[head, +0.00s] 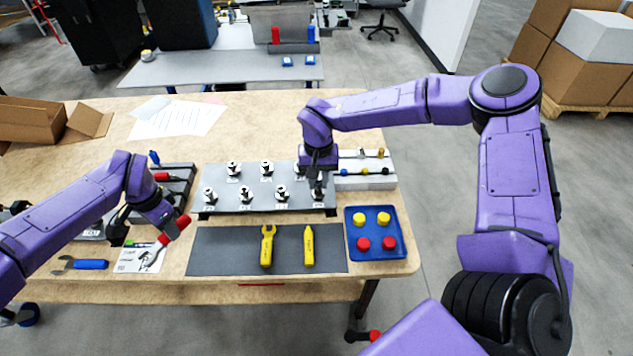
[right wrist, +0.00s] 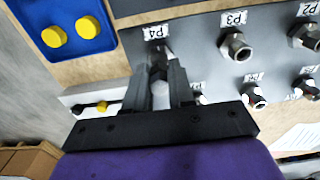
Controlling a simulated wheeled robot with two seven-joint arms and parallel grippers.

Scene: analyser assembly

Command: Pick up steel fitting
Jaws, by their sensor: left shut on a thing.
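Steel fittings stand in two rows on the grey panel (head: 225,208); the right wrist view shows labels P2, P3 and P4 beside some. My right gripper (head: 318,190) is over the panel's right end. In the right wrist view its fingers (right wrist: 162,80) point down at the steel fitting by P4 (right wrist: 160,52), with a visible gap between them. The fingers partly hide this fitting, and contact is unclear.
A blue tray (head: 376,250) with yellow and red caps lies front right. A dark mat (head: 220,262) holds a yellow wrench (head: 267,246) and a yellow tool (head: 308,246). A light rack (head: 368,182) stands right of the panel. A blue-handled wrench (head: 85,264) lies front left.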

